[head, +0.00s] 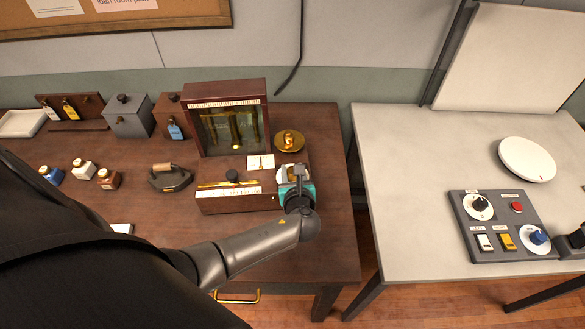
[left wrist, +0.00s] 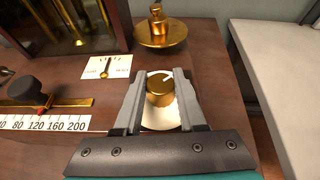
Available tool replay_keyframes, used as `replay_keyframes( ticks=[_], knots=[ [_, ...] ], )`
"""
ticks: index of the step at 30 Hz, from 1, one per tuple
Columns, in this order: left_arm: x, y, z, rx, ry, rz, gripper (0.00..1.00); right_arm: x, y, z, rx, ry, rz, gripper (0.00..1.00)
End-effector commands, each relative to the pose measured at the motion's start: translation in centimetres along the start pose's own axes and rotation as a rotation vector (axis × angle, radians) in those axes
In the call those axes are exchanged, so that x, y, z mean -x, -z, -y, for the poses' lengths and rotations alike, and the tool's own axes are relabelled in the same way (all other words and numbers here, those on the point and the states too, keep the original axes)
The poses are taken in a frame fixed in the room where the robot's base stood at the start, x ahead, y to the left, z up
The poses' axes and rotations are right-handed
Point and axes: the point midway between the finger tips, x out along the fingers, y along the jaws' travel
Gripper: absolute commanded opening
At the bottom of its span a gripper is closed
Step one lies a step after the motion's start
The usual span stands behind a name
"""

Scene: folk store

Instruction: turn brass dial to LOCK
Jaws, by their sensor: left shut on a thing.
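The brass dial (left wrist: 160,90) is a short knob on a round white plate (left wrist: 160,118) at the right end of the wooden balance base (head: 236,200). A pale mark shows on the dial's top, towards its far edge. In the left wrist view my left gripper (left wrist: 157,92) has one finger on each side of the dial and is shut on it. In the head view the gripper (head: 296,180) hides most of the dial. A white card (left wrist: 106,68) with a small brass pointer lies left of the dial; I cannot read its lettering surely.
A glass-fronted case (head: 226,118) stands behind the base, and a brass pan with a weight (head: 289,141) sits behind the dial. A sliding black knob (left wrist: 24,88) is to the left. A flat iron (head: 170,178) and small bottles stand further left. A pale table (head: 420,200) is at the right.

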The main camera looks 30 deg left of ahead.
Motion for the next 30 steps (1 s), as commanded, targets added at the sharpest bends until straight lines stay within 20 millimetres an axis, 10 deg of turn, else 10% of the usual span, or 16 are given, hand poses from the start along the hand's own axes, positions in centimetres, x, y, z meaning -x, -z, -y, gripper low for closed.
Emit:
replay_keyframes(
  ticks=[30],
  knots=[
    [-0.2,0.1,0.2,0.331,-0.788,0.041,0.00,-7.2,-0.7,0.1,0.001,0.001,0.000,0.50]
  ],
)
